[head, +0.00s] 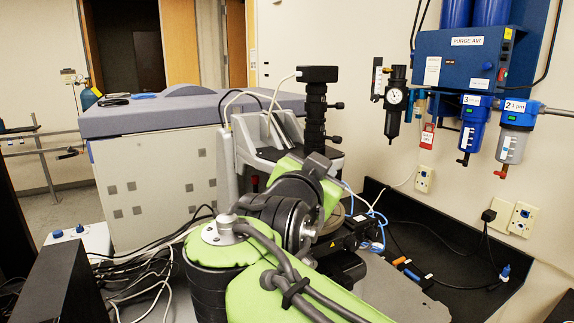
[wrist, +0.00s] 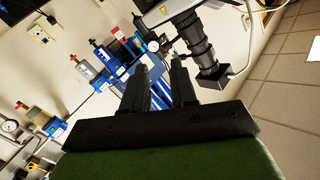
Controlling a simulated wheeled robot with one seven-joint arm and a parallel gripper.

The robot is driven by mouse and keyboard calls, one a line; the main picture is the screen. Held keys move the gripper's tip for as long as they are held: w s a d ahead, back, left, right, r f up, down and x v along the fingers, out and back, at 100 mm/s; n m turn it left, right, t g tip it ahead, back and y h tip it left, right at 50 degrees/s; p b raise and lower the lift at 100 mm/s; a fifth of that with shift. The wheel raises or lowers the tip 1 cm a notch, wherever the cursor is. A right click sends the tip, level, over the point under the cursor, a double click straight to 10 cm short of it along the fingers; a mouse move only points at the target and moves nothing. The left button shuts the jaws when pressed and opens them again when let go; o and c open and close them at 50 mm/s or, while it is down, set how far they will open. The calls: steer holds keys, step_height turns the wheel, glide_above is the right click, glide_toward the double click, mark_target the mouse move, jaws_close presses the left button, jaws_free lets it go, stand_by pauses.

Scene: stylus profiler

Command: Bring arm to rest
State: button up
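My green and black arm is bent in front of the stylus profiler (head: 285,150), whose upright black camera tube (head: 315,118) rises behind it. I cannot make out my gripper in the head view. In the wrist view my gripper (wrist: 160,65) shows two dark fingers spread apart, with a gap between them and nothing held. Beyond the fingers are the blue wall-mounted air unit and its filters. The camera tube (wrist: 200,50) also shows in the wrist view, to the right of the fingers and apart from them.
The blue purge-air unit (head: 462,58) hangs on the right wall with filters and a gauge (head: 395,97) below. A large grey cabinet (head: 155,185) stands behind at left. Loose cables (head: 140,275) lie at lower left. The black bench (head: 455,265) at right is partly clear, with thin cables.

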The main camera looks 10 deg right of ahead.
steer(key=s+d+f+n+g+y, duration=0.1)
steer(key=s+f+n+g+y, duration=0.7)
steer(key=s+f, duration=1.8)
steer(key=n+g, duration=0.1)
steer(key=n, duration=0.1)
steer(key=shift+d+n+y, duration=0.15)
steer(key=shift+n+y, duration=0.15)
steer(key=shift+n, duration=0.1)
